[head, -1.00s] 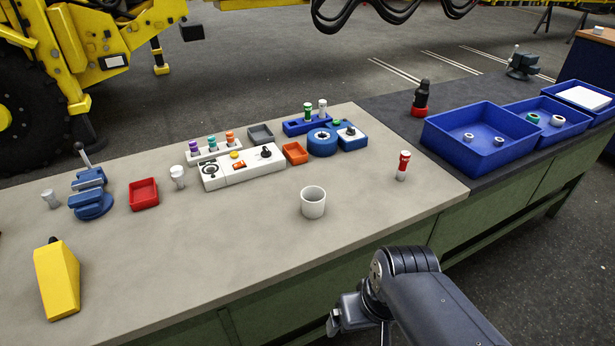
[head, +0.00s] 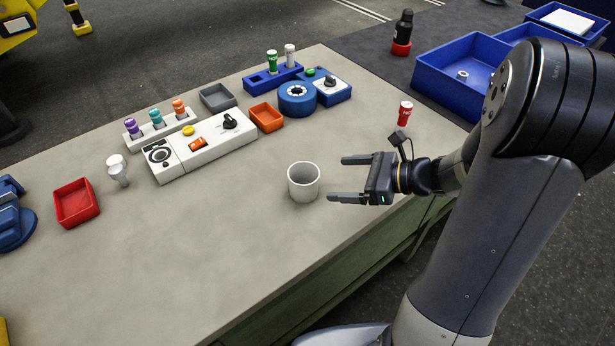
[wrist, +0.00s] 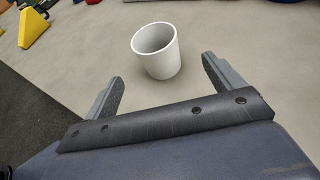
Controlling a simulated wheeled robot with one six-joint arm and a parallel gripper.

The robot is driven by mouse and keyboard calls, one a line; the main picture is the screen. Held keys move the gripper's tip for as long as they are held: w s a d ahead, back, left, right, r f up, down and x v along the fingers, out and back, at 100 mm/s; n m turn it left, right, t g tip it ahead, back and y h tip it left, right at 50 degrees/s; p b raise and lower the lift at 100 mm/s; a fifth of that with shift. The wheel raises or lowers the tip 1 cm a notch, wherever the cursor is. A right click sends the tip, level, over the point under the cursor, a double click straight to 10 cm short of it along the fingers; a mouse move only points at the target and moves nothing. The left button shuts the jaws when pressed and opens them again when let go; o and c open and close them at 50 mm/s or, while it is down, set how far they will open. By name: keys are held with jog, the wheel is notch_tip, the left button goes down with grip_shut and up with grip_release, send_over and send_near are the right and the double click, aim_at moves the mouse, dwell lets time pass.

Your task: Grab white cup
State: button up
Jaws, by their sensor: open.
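The white cup (head: 303,183) stands upright on the grey workbench, near its front edge. My gripper (head: 343,178) is just to the right of the cup in the head view, with its two fingers spread and pointing left toward it. The fingers are apart from the cup and nothing is between them. In the wrist view the cup (wrist: 156,50) is ahead of the open fingers (wrist: 161,72), roughly centred between them, with its open mouth visible.
A white control box (head: 200,146), an orange tray (head: 266,117) and a blue ring-shaped part (head: 297,98) sit behind the cup. A red-and-white cylinder (head: 405,113) stands behind my gripper. A red tray (head: 76,202) is at left. The bench left of the cup is clear.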

aim_at(304, 178)
jog(key=x, duration=1)
jog(key=shift+s+a+r, duration=0.15)
jog(key=shift+a, duration=0.25)
jog(key=c, duration=1)
